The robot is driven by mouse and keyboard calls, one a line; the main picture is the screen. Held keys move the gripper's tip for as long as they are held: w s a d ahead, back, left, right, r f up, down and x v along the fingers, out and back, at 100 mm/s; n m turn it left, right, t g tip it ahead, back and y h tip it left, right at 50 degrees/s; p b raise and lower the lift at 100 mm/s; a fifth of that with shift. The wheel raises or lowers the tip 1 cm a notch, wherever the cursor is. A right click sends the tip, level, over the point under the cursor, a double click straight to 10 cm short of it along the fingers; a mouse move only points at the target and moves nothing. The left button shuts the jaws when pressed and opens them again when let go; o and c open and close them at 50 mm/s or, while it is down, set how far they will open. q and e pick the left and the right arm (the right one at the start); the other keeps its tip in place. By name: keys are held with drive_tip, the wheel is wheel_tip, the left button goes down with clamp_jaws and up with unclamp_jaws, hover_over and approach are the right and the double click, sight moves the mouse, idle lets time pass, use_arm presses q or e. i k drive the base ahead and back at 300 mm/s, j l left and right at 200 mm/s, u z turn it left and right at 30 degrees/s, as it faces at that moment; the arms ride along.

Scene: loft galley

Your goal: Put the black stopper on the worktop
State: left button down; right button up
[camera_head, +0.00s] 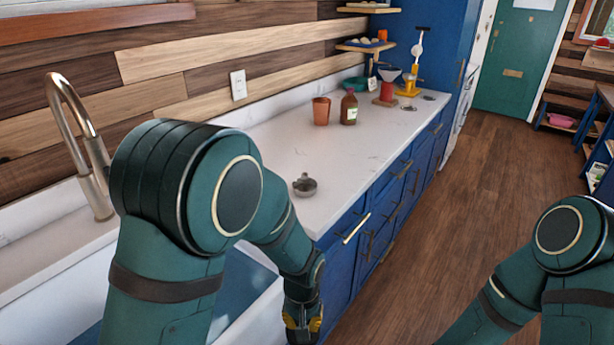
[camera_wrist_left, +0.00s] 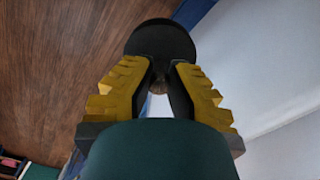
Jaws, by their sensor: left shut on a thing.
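The black stopper (camera_wrist_left: 160,38) is a dark round disc with a short stem in the left wrist view. My left gripper (camera_wrist_left: 160,80) is shut on its stem between yellow-padded fingers. In the head view my left gripper (camera_head: 303,322) hangs low at the bottom, in front of the blue cabinets and below the level of the worktop. The stopper cannot be made out there. The white worktop (camera_head: 270,150) runs along the wall, above and beyond the gripper. My right arm shows at the lower right, but its gripper is out of view.
A small grey metal pot-like item (camera_head: 304,185) sits near the worktop's front edge. A copper-coloured cup (camera_head: 321,111) and a brown bottle (camera_head: 349,108) stand farther back. A tap (camera_head: 80,140) rises at the left by the white sink (camera_head: 40,310). Bare worktop surrounds the grey item.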

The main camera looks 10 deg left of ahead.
sight(336, 167)
drive_tip(key=i+l+u, duration=0.1)
drive_tip(key=l, duration=0.7)
drive_tip(key=i+l+u, duration=0.15)
drive_tip(key=l, duration=0.25)
drive_tip(key=i+l+u, duration=0.2)
drive_tip(key=l, duration=0.2)
drive_tip(key=i+l+u, duration=0.25)
drive_tip(key=i+l, duration=0.2)
drive_tip(key=l, duration=0.25)
drive_tip(key=i+l+u, duration=0.15)
drive_tip(key=l, duration=0.25)
drive_tip(key=i+l+u, duration=0.1)
drive_tip(key=i+l, duration=0.15)
drive_tip(key=l, duration=0.2)
